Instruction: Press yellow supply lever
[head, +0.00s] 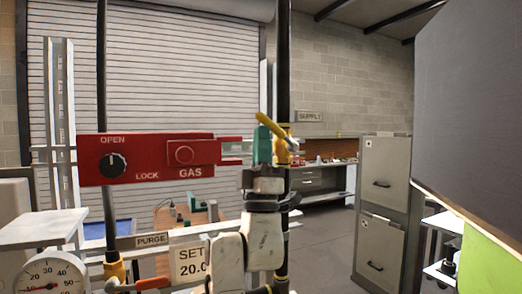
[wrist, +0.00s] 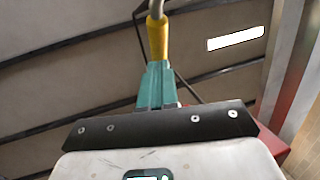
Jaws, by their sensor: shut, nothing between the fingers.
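The yellow supply lever (head: 270,124) slants down to the right across the black vertical pipe, beside the SUPPLY label (head: 309,117). My gripper (head: 264,132) has teal fingers that are shut and empty, pointing up, with their tips at the lever. In the wrist view the shut teal fingers (wrist: 156,68) point at the yellow lever (wrist: 157,38), which appears right at or just beyond the tips. I cannot tell whether they touch. The gripper hides part of the pipe and the lever's valve.
A red GAS panel (head: 145,158) with a black knob stands left of my gripper, its bracket reaching close to the fingers. Below are a PURGE label (head: 151,240), a SET 20.0 sign (head: 190,262) and a gauge (head: 52,280). A grey cabinet (head: 380,220) stands right; floor between is clear.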

